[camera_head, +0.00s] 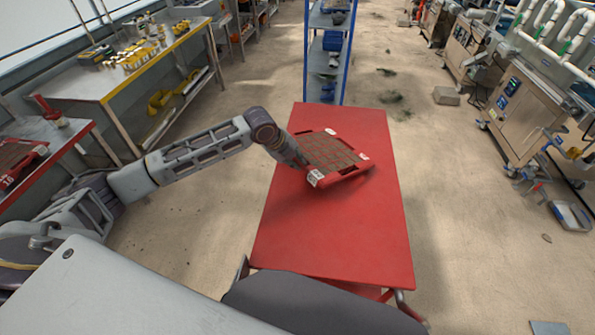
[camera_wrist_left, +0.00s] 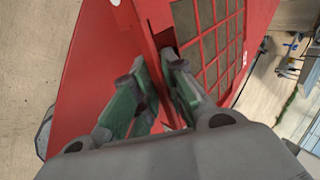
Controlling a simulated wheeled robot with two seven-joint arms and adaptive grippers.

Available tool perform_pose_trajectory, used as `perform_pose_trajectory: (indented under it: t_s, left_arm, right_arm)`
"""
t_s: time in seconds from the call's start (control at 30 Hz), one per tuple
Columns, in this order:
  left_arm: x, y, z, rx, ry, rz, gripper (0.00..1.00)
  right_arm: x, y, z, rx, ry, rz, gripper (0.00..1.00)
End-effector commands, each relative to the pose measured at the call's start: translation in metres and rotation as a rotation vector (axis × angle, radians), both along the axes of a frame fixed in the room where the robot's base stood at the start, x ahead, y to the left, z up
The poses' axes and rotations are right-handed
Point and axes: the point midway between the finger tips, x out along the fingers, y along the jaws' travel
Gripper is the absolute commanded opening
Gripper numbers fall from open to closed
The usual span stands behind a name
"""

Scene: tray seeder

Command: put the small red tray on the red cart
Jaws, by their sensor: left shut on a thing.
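The small red tray (camera_head: 335,156) with soil-filled cells is at the upper middle of the red cart (camera_head: 330,235) in the head view. My left gripper (camera_head: 303,163) is at the tray's left edge. In the left wrist view the left gripper (camera_wrist_left: 158,85) has its green-padded fingers on either side of the tray's red rim, and the tray (camera_wrist_left: 248,40) extends to the upper right. The tray looks slightly tilted over the cart top; whether it touches the surface is hard to tell. The cart's red top (camera_wrist_left: 85,80) also shows in the wrist view. My right gripper is not in view.
Another red tray (camera_head: 20,160) lies on a red-topped surface at the far left. A workbench (camera_head: 85,85) with bottles stands at the upper left. A blue shelf rack (camera_head: 325,75) is behind the cart. The cart's front half is bare. Machines (camera_head: 525,105) stand at the right.

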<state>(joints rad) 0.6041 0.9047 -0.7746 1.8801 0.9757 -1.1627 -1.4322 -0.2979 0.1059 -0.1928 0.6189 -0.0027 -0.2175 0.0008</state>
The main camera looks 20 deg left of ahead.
Motion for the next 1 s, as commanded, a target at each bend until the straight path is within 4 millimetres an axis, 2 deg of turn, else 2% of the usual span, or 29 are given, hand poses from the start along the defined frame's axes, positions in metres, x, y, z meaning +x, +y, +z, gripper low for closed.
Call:
perform_pose_trajectory:
  t_s: [0.5,0.77,1.0]
  left_arm:
    - [0.000,0.000,-0.008,-0.002,-0.001,0.000,0.00]
    - [0.000,0.000,-0.033,-0.001,0.000,0.000,0.00]
    - [0.000,0.000,-0.053,-0.001,-0.001,0.000,0.00]
  right_arm:
    - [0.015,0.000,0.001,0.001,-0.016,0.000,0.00]
    - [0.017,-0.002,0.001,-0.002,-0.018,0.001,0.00]
    - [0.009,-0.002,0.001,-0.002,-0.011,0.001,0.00]
